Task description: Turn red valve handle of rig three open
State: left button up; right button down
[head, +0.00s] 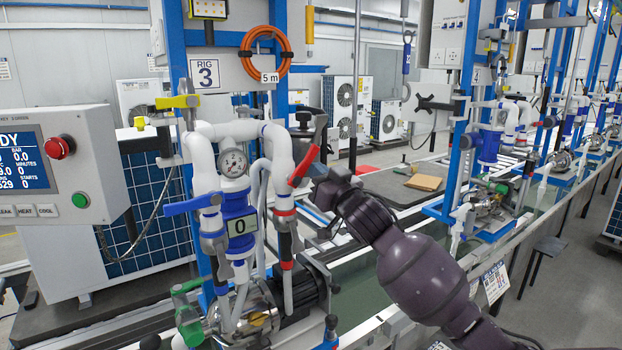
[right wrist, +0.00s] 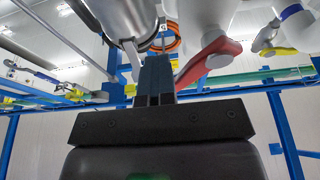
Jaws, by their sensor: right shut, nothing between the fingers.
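The red valve handle (head: 303,165) of rig three slants up to the right on the right white pipe, below the "RIG 3" sign (head: 207,74). In the right wrist view the red handle (right wrist: 208,60) lies just right of my fingers. My right gripper (head: 317,172) is close beside the handle on its right in the head view; its fingers are partly hard to make out there. In the right wrist view the right gripper (right wrist: 155,75) is shut and empty, its fingers together. I cannot tell whether they touch the handle. My left gripper is not in view.
A blue handle (head: 190,205) and a yellow handle (head: 177,102) sit on the left pipe. A gauge (head: 233,163) and blue meter (head: 239,216) stand between the pipes. A control box (head: 60,165) is at left. An orange hose coil (head: 265,54) hangs above.

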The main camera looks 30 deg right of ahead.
jog(key=shift+s+a+r, duration=0.1)
jog(key=shift+a+r, duration=0.2)
jog(key=shift+a, duration=0.4)
jog(key=shift+s+a+r, duration=0.1)
jog(key=shift+a+r, duration=0.15)
jog(key=shift+a, duration=0.45)
dwell(1.7)
jog(key=shift+w+d, duration=0.1)
jog(key=shift+d, duration=0.15)
send_near(306, 169)
jog(key=shift+w+d+r, duration=0.8)
jog(key=shift+w+r, duration=0.2)
jog(key=shift+r, duration=0.45)
